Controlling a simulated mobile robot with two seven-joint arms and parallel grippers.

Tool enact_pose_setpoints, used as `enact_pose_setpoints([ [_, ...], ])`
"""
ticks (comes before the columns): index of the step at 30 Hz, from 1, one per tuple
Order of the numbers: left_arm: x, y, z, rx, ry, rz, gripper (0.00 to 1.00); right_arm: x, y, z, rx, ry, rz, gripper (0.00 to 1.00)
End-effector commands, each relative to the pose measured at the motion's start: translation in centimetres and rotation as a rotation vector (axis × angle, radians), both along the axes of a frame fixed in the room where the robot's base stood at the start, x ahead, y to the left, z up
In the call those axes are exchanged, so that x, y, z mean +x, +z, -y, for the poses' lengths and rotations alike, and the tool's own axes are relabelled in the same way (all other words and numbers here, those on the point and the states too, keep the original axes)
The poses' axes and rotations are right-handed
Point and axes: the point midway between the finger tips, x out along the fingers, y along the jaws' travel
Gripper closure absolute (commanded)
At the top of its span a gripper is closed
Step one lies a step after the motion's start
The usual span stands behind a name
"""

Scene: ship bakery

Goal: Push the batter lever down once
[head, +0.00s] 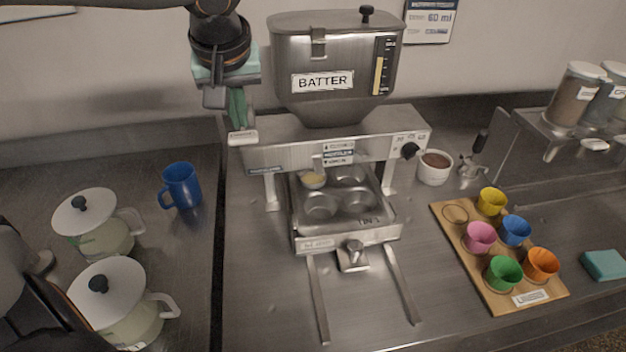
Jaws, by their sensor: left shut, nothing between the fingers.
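The batter dispenser has a steel hopper (325,60) labelled BATTER above a steel body (290,150). A pale, flat lever end (243,137) sticks out at the body's left end. My left gripper (238,122) is shut and empty, pointing down, with its green fingertips right above this lever end. I cannot tell whether they touch it. The gripper hides the rest of the lever. A muffin tin (345,222) sits under the nozzle, and its back left cup (313,181) holds something pale yellow. My right gripper is not in view.
A blue mug (181,186) and two white-lidded pots (88,222) (112,290) stand at the left. A brown-filled white bowl (434,168) stands right of the dispenser. A wooden board (463,242) holds several coloured cups. Two rails (318,300) run in front of the tin.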

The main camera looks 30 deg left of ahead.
Motion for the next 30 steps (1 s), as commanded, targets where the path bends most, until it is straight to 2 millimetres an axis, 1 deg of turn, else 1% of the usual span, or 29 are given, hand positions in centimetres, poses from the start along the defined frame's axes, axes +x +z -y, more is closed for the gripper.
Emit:
enact_pose_setpoints([
  [17, 0.0, 0.1, 0.0, 0.0, 0.001, 0.002, 1.0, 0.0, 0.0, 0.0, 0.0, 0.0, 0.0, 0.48],
  [20, 0.1, 0.9, 0.0, 0.001, 0.001, 0.005, 1.0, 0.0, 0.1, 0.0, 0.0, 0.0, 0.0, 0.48],
  [30, 0.1, 4.3, 0.0, 0.001, 0.001, 0.005, 1.0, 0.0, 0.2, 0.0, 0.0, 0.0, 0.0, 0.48],
])
